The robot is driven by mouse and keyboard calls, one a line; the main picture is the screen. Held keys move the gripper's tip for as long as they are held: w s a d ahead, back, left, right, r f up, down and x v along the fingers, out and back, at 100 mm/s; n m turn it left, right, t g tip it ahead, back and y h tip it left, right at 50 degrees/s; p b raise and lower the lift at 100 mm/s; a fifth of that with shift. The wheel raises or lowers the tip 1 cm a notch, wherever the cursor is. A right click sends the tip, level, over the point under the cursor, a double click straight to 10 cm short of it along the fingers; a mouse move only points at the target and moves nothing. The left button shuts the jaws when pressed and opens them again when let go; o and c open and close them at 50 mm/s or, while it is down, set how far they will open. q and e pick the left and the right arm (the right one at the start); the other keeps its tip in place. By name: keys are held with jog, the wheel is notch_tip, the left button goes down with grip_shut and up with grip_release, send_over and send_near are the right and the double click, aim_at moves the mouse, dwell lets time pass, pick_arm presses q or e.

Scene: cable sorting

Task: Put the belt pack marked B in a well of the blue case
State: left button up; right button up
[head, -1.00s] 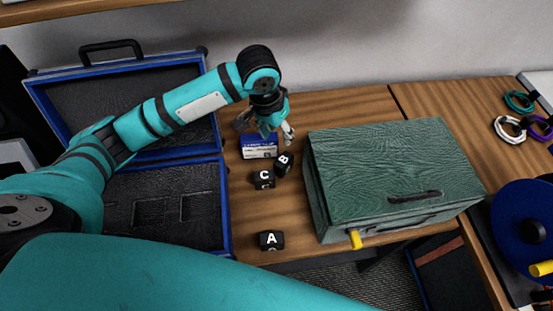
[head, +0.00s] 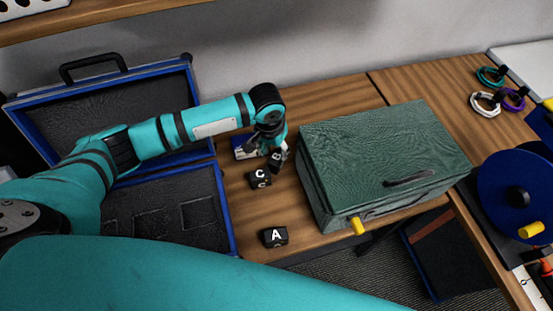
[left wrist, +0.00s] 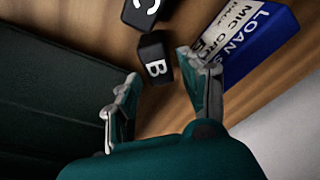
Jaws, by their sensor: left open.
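The belt pack marked B (head: 276,160) is a small black block on the wooden table, partly hidden by my left gripper (head: 266,150) in the head view. In the left wrist view belt pack B (left wrist: 155,62) lies ahead of and between the open fingertips of the left gripper (left wrist: 158,68), with nothing held. Belt pack C (head: 260,177) sits close beside B, and belt pack A (head: 274,237) lies nearer the table's front. The blue case (head: 229,215) stands open at the left, its dark foam showing square wells (head: 197,214). My right gripper is not in view.
A blue and white box (left wrist: 258,38), lettered "LOAN" and "MIC", lies close to the left gripper's finger. A large green case (head: 385,150) stands to the right. Coiled cables (head: 484,104) and a blue reel (head: 510,190) are farther right. Bare table lies between C and A.

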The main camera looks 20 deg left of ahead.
aim_at(276, 157)
pick_arm(q)
jog(key=shift+w+d+f+p, duration=0.15)
jog(key=shift+f+p, duration=0.2)
jog(key=shift+f, duration=1.05)
jog(key=shift+w+d+f+p, duration=0.1)
jog(key=shift+f+p, duration=0.25)
jog(key=shift+f, duration=1)
jog(key=shift+c, duration=0.4)
grip_shut()
